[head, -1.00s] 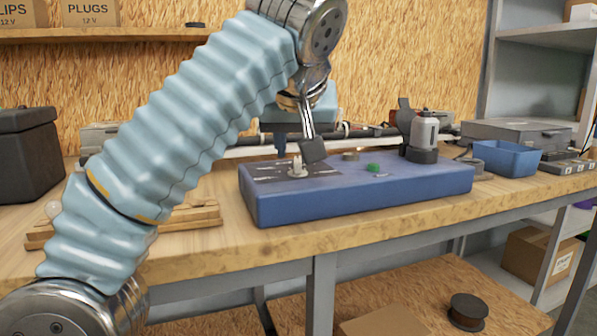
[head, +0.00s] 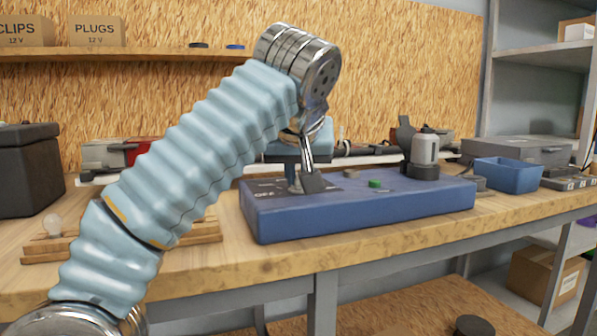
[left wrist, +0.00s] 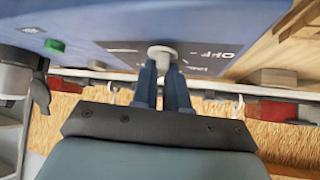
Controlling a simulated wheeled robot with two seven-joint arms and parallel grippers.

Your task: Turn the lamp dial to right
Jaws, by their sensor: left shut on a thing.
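The lamp dial is a small pale knob (left wrist: 162,52) on the top of a blue box (head: 370,208), on a dark printed panel with "OFF" lettering. It shows between the fingertips in the left wrist view; in the head view my gripper mostly hides it. My left gripper (head: 294,183) points down at the left part of the box. Its two blue fingers (left wrist: 162,78) are shut on the dial. I cannot tell the dial's exact pointing from these frames. My right gripper is not in view.
On the box are a green button (head: 375,184) and a grey-white cylindrical fitting (head: 425,150) to the right. A blue bin (head: 508,174) stands right of the box. A wooden rack with a bulb (head: 53,226) lies at left. The bench front is clear.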

